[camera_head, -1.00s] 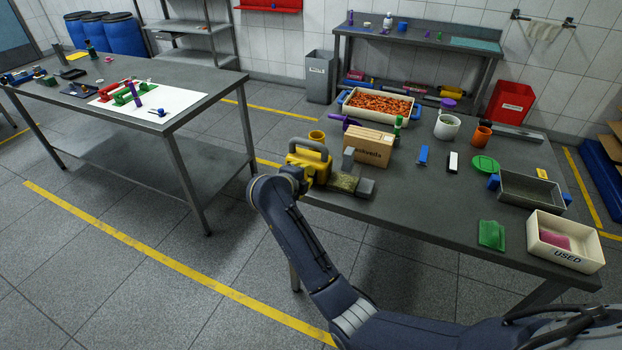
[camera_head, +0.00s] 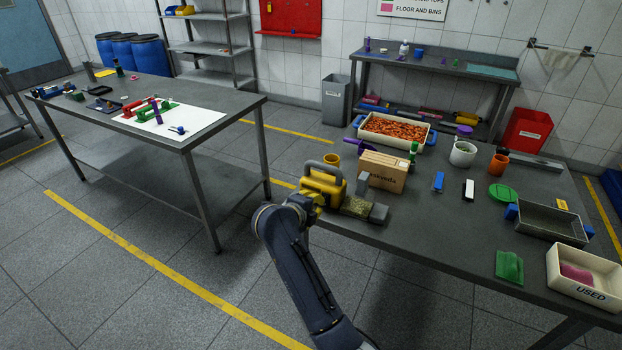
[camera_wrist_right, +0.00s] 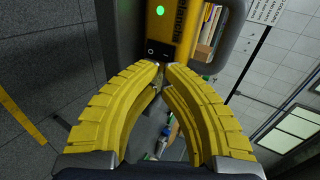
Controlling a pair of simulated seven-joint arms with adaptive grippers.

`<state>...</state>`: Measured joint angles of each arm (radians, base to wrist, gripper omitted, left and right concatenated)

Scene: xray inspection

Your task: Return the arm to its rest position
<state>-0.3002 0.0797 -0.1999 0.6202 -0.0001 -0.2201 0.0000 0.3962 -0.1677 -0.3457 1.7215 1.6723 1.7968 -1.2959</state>
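My right arm comes up from the bottom of the head view. Its gripper (camera_head: 314,203) is at the near-left side of a yellow device with a grey handle (camera_head: 323,184) on the right table's left end. In the right wrist view the yellow fingers (camera_wrist_right: 162,68) bow outward and their tips come together, with nothing visible held between them. The yellow device (camera_wrist_right: 182,28), with a black switch and green light, is just beyond the tips; I cannot tell whether they touch it. My left gripper is not in view.
Beside the device on the right table (camera_head: 420,225) are a cardboard box (camera_head: 384,172), an orange-filled tray (camera_head: 394,132) and a white tray marked USED (camera_head: 588,293). The left table (camera_head: 205,120) stands apart across open floor (camera_head: 150,255).

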